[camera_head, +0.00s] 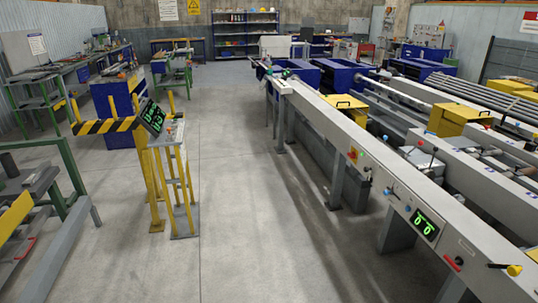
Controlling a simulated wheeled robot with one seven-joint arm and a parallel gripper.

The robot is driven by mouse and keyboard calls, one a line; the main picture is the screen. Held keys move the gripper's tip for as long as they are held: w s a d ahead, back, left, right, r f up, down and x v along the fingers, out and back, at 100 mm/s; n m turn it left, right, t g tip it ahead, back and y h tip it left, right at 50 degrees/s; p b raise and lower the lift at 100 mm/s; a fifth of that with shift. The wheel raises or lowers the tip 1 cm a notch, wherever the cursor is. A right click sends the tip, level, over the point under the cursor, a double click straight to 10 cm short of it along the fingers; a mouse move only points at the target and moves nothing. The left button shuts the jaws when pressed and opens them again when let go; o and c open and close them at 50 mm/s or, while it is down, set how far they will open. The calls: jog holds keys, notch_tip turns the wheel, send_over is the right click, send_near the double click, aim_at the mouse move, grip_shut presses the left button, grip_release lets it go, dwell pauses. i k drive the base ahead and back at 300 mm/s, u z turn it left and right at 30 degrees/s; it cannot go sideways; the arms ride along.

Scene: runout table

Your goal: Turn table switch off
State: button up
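The long grey runout table (330,120) runs from the back middle to the front right. Further toward the front are a small knob (388,190), a blue knob (408,208), a lit green digital display (424,224) and a red handle (459,261). A lever with a yellow end (513,269) sticks out at the front right. I cannot tell which control is the table switch or what position it is in. My gripper is not in view.
A yellow stand (182,190) with a tilted lit display (152,117) and a striped yellow-black bar (105,126) stands left of the aisle. Green-framed benches (62,180) line the left side. The grey floor (245,200) between stand and table is clear. Shelves (245,32) stand at the back.

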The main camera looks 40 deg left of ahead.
aim_at(351, 155)
jog(key=u, duration=1.2)
jog(key=i, duration=2.6)
jog(key=u, duration=0.65)
jog(key=i, duration=1.1)
jog(key=u, duration=0.05)
